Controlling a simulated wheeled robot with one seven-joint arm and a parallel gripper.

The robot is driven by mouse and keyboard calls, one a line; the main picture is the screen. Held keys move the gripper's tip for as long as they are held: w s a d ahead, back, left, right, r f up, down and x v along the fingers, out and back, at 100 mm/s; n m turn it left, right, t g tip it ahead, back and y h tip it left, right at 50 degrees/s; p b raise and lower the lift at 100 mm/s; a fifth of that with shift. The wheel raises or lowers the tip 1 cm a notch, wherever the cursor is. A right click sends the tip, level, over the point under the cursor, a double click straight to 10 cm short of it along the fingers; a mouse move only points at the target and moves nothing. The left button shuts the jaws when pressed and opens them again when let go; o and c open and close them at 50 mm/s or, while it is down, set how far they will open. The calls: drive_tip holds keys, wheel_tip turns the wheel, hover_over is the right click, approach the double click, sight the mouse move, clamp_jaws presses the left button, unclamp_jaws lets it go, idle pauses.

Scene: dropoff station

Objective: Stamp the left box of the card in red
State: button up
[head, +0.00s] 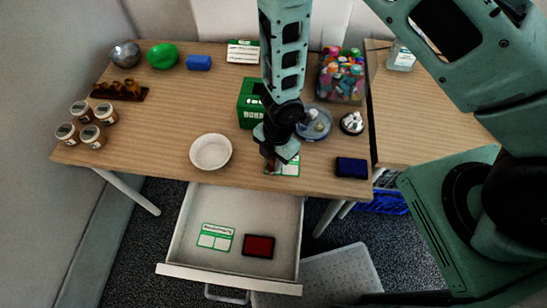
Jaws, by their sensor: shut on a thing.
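My gripper (272,158) is over the front middle of the table, pointing down and shut on a small brownish thing that looks like a stamp (270,166), mostly hidden by the fingers. A white and green card (290,168) lies on the table beneath and just right of it; the gripper hides the card's left part. I cannot tell whether the stamp touches the card. A red ink pad (258,246) lies in the open drawer (190,255). To its left in the drawer is another green and white card with two boxes (215,238). A dark blue ink pad (351,167) lies at the table's front right.
A white bowl (211,151) stands left of my gripper. A green box (250,104), a glass dish (315,124) and a bin of colourful items (341,78) are close behind. Several jars (80,111) stand far left. The table (165,115) is clear left of the bowl.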

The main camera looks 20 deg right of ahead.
wheel_tip(320, 180, up, 7)
drive_tip(key=p, duration=0.6)
drive_tip(key=shift+d, duration=0.1)
idle(0.8)
